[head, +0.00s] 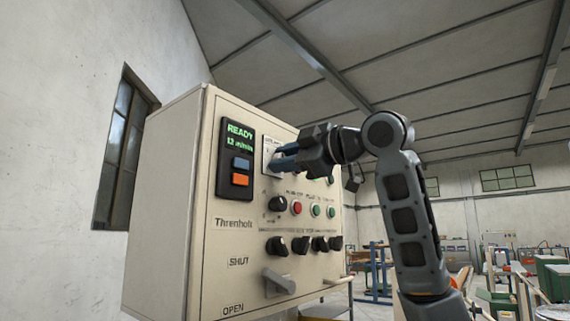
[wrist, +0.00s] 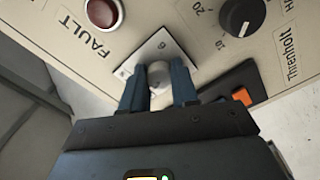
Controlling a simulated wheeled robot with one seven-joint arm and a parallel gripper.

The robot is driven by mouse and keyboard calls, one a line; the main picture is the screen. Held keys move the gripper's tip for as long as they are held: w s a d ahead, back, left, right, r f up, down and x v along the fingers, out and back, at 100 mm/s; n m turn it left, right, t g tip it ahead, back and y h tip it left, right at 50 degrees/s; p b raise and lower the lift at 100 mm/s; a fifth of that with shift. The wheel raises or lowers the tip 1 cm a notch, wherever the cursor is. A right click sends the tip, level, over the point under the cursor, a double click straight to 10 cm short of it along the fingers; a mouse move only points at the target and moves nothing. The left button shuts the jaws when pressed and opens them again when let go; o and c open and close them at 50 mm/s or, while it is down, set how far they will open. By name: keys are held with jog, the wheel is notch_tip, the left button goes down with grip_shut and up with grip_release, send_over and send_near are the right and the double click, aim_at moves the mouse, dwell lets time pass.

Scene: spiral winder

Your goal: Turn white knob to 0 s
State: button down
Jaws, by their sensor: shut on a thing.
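The white knob (wrist: 158,74) sits on a square white scale plate (wrist: 146,56) on the cabinet's front. In the wrist view a "6" shows on the plate; other marks are hidden or too small to read. My gripper (head: 279,160) reaches the plate in the upper part of the panel, right of the display. Its two blue fingers stand on either side of the knob and are shut on it. In the head view the fingers hide the knob, and which mark it points to cannot be told.
The beige cabinet (head: 170,215) carries a display (head: 237,160) reading "READY" and 12 m/min. A black dial (wrist: 243,15) and a red FAULT lamp (wrist: 101,12) lie near the plate. Below are a red button (head: 297,208), several black knobs and a grey lever (head: 279,281).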

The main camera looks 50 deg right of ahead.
jog(key=n+b, duration=0.2)
jog(key=n, duration=2)
jog(key=shift+f+b, duration=0.15)
jog(key=shift+b, duration=0.15)
jog(key=shift+n, duration=0.4)
jog(key=c, duration=0.9)
grip_release()
jog(key=shift+o, duration=0.2)
jog(key=s+b, duration=0.1)
jog(key=s, duration=0.6)
jog(key=shift+s+d+b, duration=0.15)
jog(key=shift+s+b, duration=0.15)
jog(key=shift+s, duration=0.1)
